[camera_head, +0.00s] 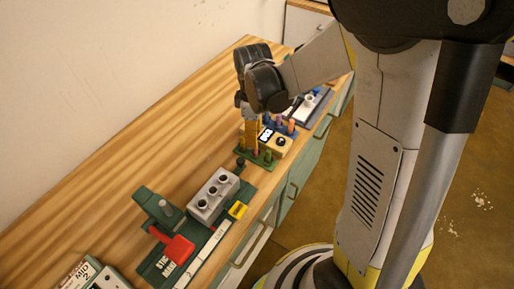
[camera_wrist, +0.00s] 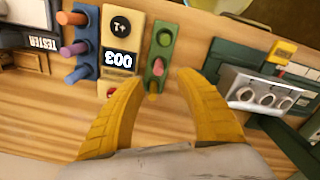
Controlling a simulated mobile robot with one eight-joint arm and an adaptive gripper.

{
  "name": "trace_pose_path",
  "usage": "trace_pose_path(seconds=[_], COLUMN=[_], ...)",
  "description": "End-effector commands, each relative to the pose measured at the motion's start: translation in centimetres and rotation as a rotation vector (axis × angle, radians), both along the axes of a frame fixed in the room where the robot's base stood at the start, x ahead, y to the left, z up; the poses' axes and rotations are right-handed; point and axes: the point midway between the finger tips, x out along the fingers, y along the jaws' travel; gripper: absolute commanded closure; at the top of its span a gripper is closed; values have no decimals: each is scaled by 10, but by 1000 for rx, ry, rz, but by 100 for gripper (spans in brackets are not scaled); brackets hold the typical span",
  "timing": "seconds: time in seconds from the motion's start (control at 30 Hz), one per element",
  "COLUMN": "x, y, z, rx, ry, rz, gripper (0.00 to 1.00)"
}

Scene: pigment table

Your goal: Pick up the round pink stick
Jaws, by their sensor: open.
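A green holder (camera_wrist: 151,80) lies on the table between my fingertips in the wrist view. A green stick (camera_wrist: 164,37) and a pinkish-orange stick (camera_wrist: 157,67) stand in it; the latter looks the closest to pink there. A blue holder (camera_wrist: 90,40) at the left holds an orange stick (camera_wrist: 72,18), a mauve stick (camera_wrist: 75,48) and a blue stick (camera_wrist: 84,73). In the head view my gripper (camera_head: 250,128) is above the green holder (camera_head: 256,158).
A tan box (camera_wrist: 120,45) marked 003 stands left of the green holder. A grey block with round holes (camera_wrist: 265,95) is at the right, also in the head view (camera_head: 213,194). A red-handled green device (camera_head: 165,225) is nearer. The wooden table (camera_head: 130,150) is clear along the wall.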

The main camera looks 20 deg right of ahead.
Motion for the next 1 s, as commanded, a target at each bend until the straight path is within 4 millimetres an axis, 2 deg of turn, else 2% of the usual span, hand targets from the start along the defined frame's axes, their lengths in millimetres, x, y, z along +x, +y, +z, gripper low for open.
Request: trace_pose_path(seconds=[0.23,0.4,0.5,0.73,0.87,1.0], x=[0,1,1,1,1,1], y=[-1,-2,-2,-2,-2,-2], z=[-20,-49,-59,-59,-59,-59], rx=[-1,-1,-1,-1,-1,-1], ry=[-1,-1,-1,-1,-1,-1], rz=[-1,-1,-1,-1,-2,-2], gripper=[59,59,59,60,100,100])
